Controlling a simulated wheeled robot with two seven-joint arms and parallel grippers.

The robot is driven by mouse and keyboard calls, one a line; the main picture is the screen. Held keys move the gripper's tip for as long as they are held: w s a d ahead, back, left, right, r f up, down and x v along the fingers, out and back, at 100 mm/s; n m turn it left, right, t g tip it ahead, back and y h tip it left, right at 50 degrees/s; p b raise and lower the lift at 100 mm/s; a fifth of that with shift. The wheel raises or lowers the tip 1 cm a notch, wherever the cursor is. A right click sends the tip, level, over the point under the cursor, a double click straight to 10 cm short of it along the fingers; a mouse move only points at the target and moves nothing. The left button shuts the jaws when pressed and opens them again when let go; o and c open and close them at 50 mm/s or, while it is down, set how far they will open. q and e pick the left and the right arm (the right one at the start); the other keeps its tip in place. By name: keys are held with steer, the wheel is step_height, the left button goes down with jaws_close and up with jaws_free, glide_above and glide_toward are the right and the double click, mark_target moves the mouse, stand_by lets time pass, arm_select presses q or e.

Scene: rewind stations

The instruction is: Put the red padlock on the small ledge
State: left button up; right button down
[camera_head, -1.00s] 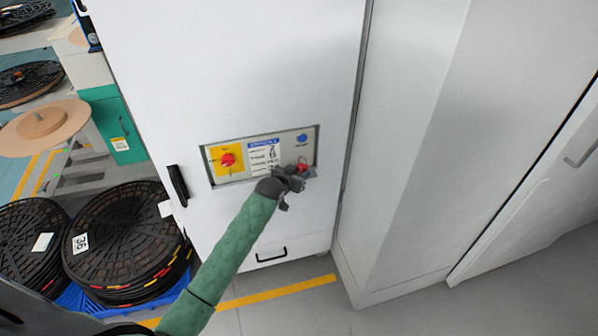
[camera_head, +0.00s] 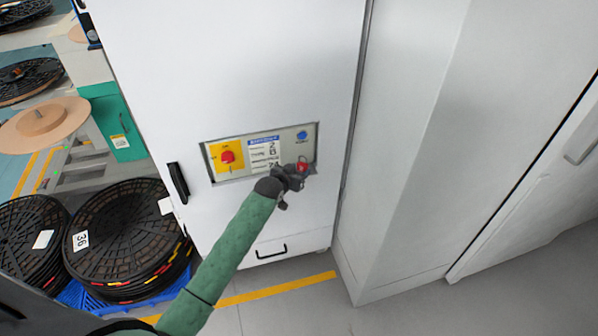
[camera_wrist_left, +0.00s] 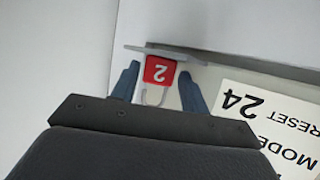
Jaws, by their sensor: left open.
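The red padlock (camera_head: 303,167) is at the lower right of the cabinet's recessed panel in the head view. In the left wrist view the padlock (camera_wrist_left: 159,69) shows a white 2, upside down like the panel text. Its shackle points down in that picture and its base meets the small grey ledge (camera_wrist_left: 190,56), so it appears to stand upright on it. My left gripper (camera_wrist_left: 160,85) is open, one finger on each side of the padlock, with a gap visible on the right. In the head view my left gripper (camera_head: 298,172) hides most of the ledge. My right gripper is not in view.
The panel has a red knob (camera_head: 228,157) on a yellow plate, a white label (camera_head: 265,155) and a blue button (camera_head: 302,135). The cabinet has a black handle (camera_head: 177,184). Stacked black reels (camera_head: 125,235) stand at the left. A plain white cabinet (camera_head: 410,150) stands at the right.

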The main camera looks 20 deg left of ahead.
arm_select(q)
steer(key=b+v, duration=0.3)
steer(key=v, duration=0.8)
steer(key=s+d+f+g, duration=0.1)
steer(key=s+f+g, duration=0.1)
steer(key=s+f, duration=0.5)
steer(key=s+d+f+g+y, duration=0.15)
steer(key=s+f, duration=0.25)
steer(key=f, duration=0.8)
steer(key=s+d+f+g, duration=0.1)
steer(key=s+f+g, duration=0.3)
steer(key=f, duration=0.5)
steer(key=s+d+f+g, duration=0.2)
steer(key=s+f, duration=0.7)
steer(key=s, duration=0.4)
steer(key=s+d+f+g, duration=0.2)
steer(key=s+d+f, duration=0.1)
steer(key=s+f, duration=0.6)
steer(key=s, duration=0.4)
steer(key=shift+d+f, duration=0.3)
steer(key=shift+f, duration=0.05)
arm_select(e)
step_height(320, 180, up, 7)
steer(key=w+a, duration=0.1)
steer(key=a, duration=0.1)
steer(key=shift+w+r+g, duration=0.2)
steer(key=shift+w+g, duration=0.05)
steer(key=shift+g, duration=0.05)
